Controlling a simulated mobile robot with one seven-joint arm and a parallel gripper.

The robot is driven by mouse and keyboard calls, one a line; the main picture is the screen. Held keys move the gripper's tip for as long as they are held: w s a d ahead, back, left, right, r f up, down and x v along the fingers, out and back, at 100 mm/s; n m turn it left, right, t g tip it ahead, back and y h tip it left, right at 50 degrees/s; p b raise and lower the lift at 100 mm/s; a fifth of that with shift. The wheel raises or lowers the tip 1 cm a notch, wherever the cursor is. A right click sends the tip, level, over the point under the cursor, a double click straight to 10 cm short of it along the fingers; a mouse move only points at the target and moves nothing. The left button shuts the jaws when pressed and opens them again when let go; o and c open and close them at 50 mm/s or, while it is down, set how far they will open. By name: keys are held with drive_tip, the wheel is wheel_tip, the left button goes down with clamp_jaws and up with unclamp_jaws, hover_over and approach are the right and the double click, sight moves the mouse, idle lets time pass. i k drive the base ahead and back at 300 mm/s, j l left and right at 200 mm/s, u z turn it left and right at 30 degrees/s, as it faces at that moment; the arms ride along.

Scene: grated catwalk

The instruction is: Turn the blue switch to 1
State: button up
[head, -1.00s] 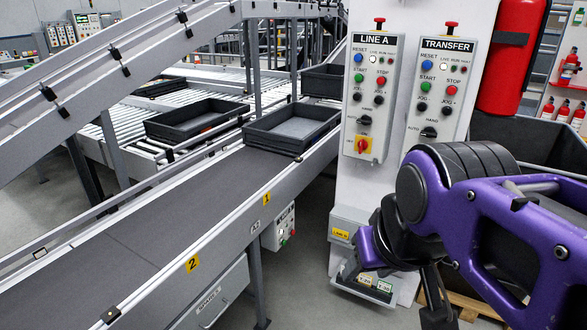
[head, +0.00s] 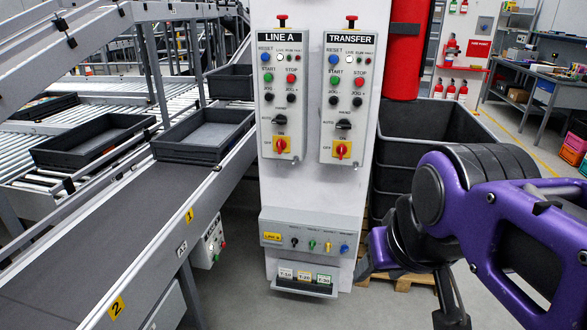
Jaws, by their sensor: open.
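The small blue switch (head: 345,249) is the rightmost of a row of small coloured knobs on the low sloped panel (head: 270,225) with a yellow label, at the foot of the white column. Its pointer position and the markings by it are too small to read. My gripper (head: 407,292) hangs at the lower right, to the right of the panel and nearer to me. Its dark fingers are spread apart with nothing visible between them. It appears apart from the switch.
Yellow (head: 328,246) and other small knobs sit left of the blue one. The LINE A box (head: 282,95) and TRANSFER box (head: 350,97) are above. A label tray (head: 303,289) juts out below. The conveyor (head: 120,230) is left; dark bins (head: 425,130) stand behind right.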

sight(344, 248)
drive_tip(key=z, duration=0.3)
drive_tip(key=j+z, duration=0.1)
drive_tip(key=j, duration=0.15)
drive_tip(key=k+j+z, duration=0.1)
drive_tip(key=i+u, duration=0.35)
drive_tip(key=i+l+u, duration=0.15)
drive_tip(key=i+u, duration=0.2)
drive_tip(key=i+l+u, duration=0.35)
drive_tip(key=k+l, duration=0.1)
drive_tip(key=k+u, duration=0.3)
drive_tip(key=k, duration=0.35)
drive_tip(key=i+l+z, duration=0.2)
drive_tip(key=i, duration=0.2)
drive_tip(key=i+l+z, duration=0.1)
drive_tip(key=i+z, duration=0.15)
drive_tip(key=i, duration=0.15)
